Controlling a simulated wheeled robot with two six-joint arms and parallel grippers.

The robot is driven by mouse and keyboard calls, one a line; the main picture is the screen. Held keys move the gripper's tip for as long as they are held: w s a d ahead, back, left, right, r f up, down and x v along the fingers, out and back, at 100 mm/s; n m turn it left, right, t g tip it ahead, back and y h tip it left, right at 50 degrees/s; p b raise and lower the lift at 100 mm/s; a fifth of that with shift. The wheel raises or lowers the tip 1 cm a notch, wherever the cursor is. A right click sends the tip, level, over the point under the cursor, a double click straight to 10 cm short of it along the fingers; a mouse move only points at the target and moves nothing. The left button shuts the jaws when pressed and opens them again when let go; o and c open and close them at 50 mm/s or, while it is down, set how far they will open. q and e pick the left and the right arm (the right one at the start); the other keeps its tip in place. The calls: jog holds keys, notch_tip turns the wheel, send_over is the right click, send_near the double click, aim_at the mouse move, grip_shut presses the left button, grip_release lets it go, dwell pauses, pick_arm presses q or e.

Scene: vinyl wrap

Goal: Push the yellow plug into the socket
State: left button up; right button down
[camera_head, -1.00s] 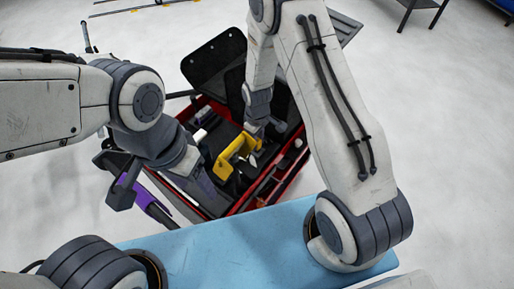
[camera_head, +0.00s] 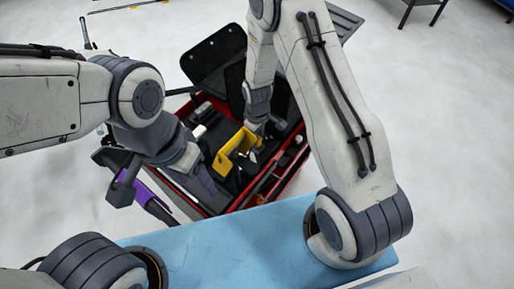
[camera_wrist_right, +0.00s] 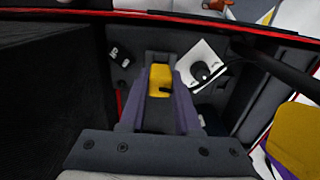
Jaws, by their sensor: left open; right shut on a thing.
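My right gripper (camera_wrist_right: 161,92) has its purple-grey fingers shut on a small yellow block, apparently the yellow plug (camera_wrist_right: 160,77). In the head view my right gripper (camera_head: 257,128) reaches down into the red-edged case, beside a yellow holder (camera_head: 236,145); the plug cannot be picked out there. My left gripper (camera_head: 202,182) hangs over the case's left side, its fingers partly hidden and apparently empty. I cannot identify the socket with certainty. A white plate (camera_wrist_right: 190,52) with a dark round fitting lies right of the plug in the right wrist view.
The red-edged black case (camera_head: 245,203) has an open dark lid (camera_head: 212,58) behind it. A blue surface (camera_head: 235,245) lies in front. A black and purple object (camera_head: 152,202) is at the left. A larger yellow thing (camera_wrist_right: 297,132) fills the wrist view's right edge.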

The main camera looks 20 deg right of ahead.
jog(key=shift+f+b, duration=0.4)
jog(key=shift+f, duration=0.1)
dwell(1.0)
dwell(0.3)
jog(key=c, duration=0.5)
grip_release()
jog(key=shift+c, duration=0.2)
notch_tip(320, 180, up, 10)
jog(key=shift+f+b, duration=0.2)
jog(key=shift+b, duration=0.8)
jog(key=shift+r, duration=0.45)
